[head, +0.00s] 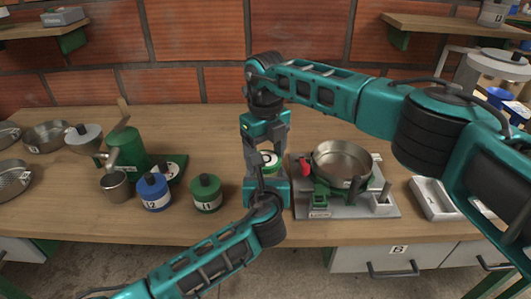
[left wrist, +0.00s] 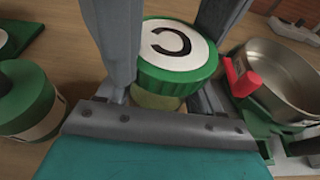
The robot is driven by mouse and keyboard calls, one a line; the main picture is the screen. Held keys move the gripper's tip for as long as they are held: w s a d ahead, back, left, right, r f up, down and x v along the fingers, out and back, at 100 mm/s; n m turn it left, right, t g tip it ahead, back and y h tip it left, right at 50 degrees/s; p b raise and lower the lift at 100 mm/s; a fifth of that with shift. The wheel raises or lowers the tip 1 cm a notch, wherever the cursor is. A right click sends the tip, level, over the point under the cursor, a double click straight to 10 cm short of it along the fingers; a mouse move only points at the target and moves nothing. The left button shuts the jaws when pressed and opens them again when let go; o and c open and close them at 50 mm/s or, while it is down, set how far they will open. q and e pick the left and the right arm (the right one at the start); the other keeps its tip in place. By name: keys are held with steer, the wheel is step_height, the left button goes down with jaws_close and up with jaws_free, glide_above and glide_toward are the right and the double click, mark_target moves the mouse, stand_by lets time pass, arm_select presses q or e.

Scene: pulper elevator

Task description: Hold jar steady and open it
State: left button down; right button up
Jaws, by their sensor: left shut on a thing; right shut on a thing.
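The jar has a green lid with a white top marked with a dark letter (left wrist: 180,45), and its pale body (left wrist: 155,101) shows below the lid in the left wrist view. In the head view the jar (head: 269,159) stands near the middle of the bench, partly hidden by both grippers. My left gripper (head: 267,173) comes from the front and is shut on the jar's body, low down. My right gripper (head: 266,158) points down from above, with its fingers on either side of the lid, shut on it.
Right of the jar is a scale-like device with a metal pan (head: 342,162) and a red part (head: 305,166), close to the grippers. To the left stand green (head: 206,193) and blue (head: 153,192) canisters and a green grinder (head: 127,150). A brick wall (head: 195,35) is behind.

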steer(key=shift+a+n, duration=0.1)
steer(key=shift+n, duration=0.2)
steer(key=o, duration=1.2)
steer(key=shift+c, duration=0.2)
steer(key=shift+r, duration=0.1)
steer(key=shift+r, duration=2.25)
steer(key=shift+c, duration=0.4)
steer(key=m, duration=0.2)
steer(key=r+m, duration=0.1)
steer(key=m, duration=0.1)
steer(key=r+m, duration=0.1)
steer(key=m, duration=0.1)
steer(key=shift+m, duration=0.4)
steer(key=m, duration=0.2)
steer(key=r+m, duration=0.1)
steer(key=m, duration=0.2)
steer(key=shift+r, duration=0.1)
steer(key=shift+m, duration=0.4)
steer(key=shift+f, duration=3.95)
